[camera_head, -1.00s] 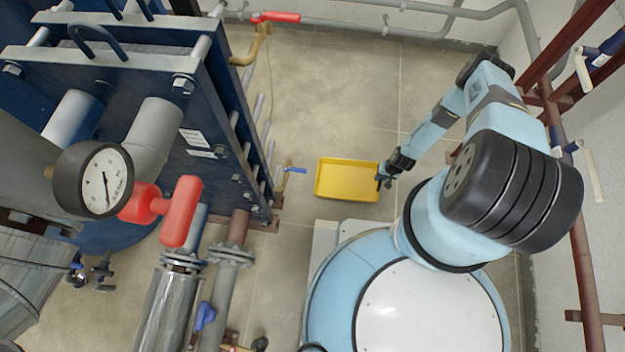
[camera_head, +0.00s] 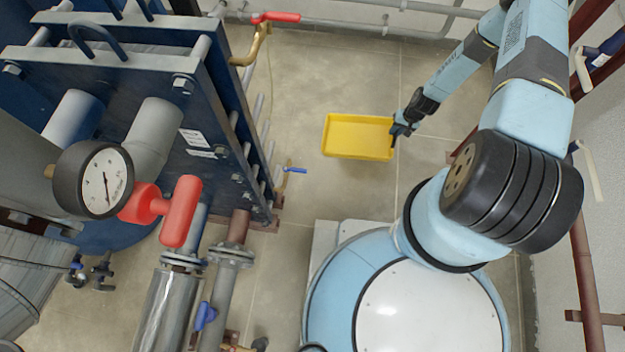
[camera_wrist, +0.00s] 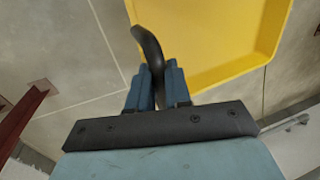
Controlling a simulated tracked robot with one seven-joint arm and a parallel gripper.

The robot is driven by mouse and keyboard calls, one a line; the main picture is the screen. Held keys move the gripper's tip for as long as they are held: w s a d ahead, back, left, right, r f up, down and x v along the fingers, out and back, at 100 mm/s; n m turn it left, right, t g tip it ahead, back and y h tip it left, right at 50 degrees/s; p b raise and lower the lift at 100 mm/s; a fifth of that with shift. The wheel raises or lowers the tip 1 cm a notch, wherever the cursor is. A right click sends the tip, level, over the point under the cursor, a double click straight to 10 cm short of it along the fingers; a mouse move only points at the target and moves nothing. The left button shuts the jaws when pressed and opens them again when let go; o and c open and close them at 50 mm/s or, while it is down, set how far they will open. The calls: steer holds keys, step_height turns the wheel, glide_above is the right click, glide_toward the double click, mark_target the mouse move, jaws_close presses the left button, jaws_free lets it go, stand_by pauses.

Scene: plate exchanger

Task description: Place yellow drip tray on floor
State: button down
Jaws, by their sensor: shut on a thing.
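The yellow drip tray (camera_head: 358,138) is a shallow rectangular tray in the middle of the head view, over the bare concrete floor (camera_head: 300,180). Its open side faces up and it looks roughly level. A shadow shows below it, so it appears held off the floor. My gripper (camera_head: 398,130) is at the tray's right edge. In the wrist view, my gripper (camera_wrist: 158,80) is shut on a dark curved handle, and the tray (camera_wrist: 215,35) fills the upper part.
A plate exchanger (camera_head: 215,90) with a pressure gauge (camera_head: 93,180) and red handle (camera_head: 181,210) stands at left. A small blue-handled valve (camera_head: 294,169) sticks out left of the tray. Pipes run along the back wall. Brown-red posts stand at right. Floor around the tray is clear.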

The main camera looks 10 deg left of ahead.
steer(key=shift+w+a+r, duration=0.25)
steer(key=shift+w+r, duration=1.4)
steer(key=shift+r, duration=5.2)
steer(key=shift+w+a+r, duration=0.25)
steer(key=shift+w+r, duration=1.4)
steer(key=shift+r, duration=5.2)
steer(key=s+d+f, duration=0.2)
steer(key=f, duration=1.2)
steer(key=s+d+f, duration=0.1)
steer(key=s+f, duration=0.2)
steer(key=f, duration=1)
steer(key=s+a+f+y, duration=0.1)
steer(key=s+a+f, duration=0.1)
steer(key=s+f, duration=0.65)
steer(key=s+a+f, duration=0.1)
steer(key=s+f, duration=0.4)
steer(key=f, duration=0.7)
steer(key=a+f, duration=0.2)
steer(key=a, duration=0.7)
steer(key=a+f, duration=0.2)
steer(key=a, duration=0.7)
steer(key=shift+w+a, duration=0.15)
steer(key=shift+w, duration=0.1)
steer(key=c, duration=1.1)
jaws_free()
steer(key=shift+o, duration=0.2)
